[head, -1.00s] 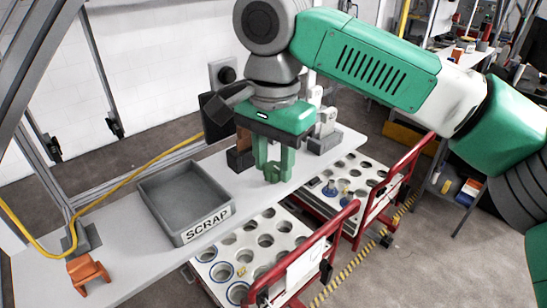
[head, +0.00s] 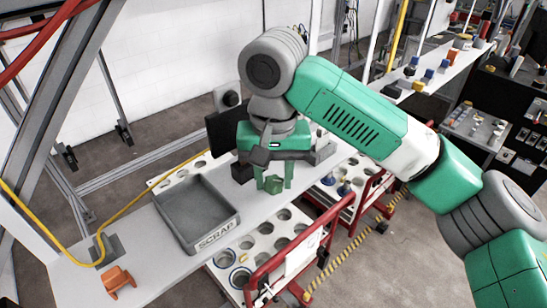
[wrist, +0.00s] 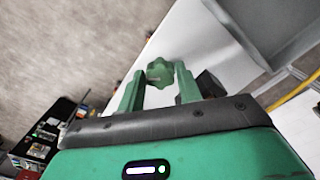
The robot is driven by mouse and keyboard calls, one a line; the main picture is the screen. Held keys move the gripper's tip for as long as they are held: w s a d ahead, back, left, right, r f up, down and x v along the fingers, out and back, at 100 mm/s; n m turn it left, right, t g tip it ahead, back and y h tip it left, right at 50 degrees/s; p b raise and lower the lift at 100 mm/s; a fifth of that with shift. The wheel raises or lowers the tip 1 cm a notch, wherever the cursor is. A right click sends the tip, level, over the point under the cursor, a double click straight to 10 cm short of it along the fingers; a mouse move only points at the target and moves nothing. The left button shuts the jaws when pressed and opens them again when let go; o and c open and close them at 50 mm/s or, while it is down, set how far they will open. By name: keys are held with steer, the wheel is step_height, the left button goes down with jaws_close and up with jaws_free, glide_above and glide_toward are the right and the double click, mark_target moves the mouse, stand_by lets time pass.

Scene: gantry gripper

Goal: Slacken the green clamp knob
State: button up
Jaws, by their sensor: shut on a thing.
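The green clamp knob (head: 273,184) is a lobed piece low between my gripper's fingers in the head view. The wrist view shows the knob (wrist: 160,72) as a star-like shape between the two fingertips. My gripper (head: 274,187) points down over the white bench and is shut on the knob, one green finger on each side. The wrist view shows the gripper (wrist: 159,71) with the knob at the tips. The clamp body under the knob is mostly hidden; a dark block (wrist: 210,84) shows beside the right finger.
A grey SCRAP tray (head: 232,226) stands on the bench (head: 80,285) left of my gripper. An orange piece (head: 118,281) lies near the bench's left end. Red-railed carts with holed white tops (head: 262,240) stand along the bench front. A dark panel stands behind my gripper.

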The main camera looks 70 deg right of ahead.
steer(key=n+p, duration=0.1)
steer(key=n, duration=0.1)
steer(key=shift+r+n+p, duration=0.15)
steer(key=shift+n+p, duration=0.15)
steer(key=shift+n, duration=0.1)
steer(key=n, duration=0.3)
steer(key=shift+n, duration=0.3)
steer(key=n, duration=0.4)
steer(key=shift+d+n, duration=0.1)
steer(key=shift+n, duration=0.2)
steer(key=n, duration=0.3)
steer(key=shift+n, duration=0.3)
steer(key=n, duration=0.3)
steer(key=shift+n, duration=0.3)
steer(key=n, duration=0.3)
steer(key=shift+n, duration=0.4)
steer(key=n, duration=0.6)
steer(key=shift+n, duration=0.3)
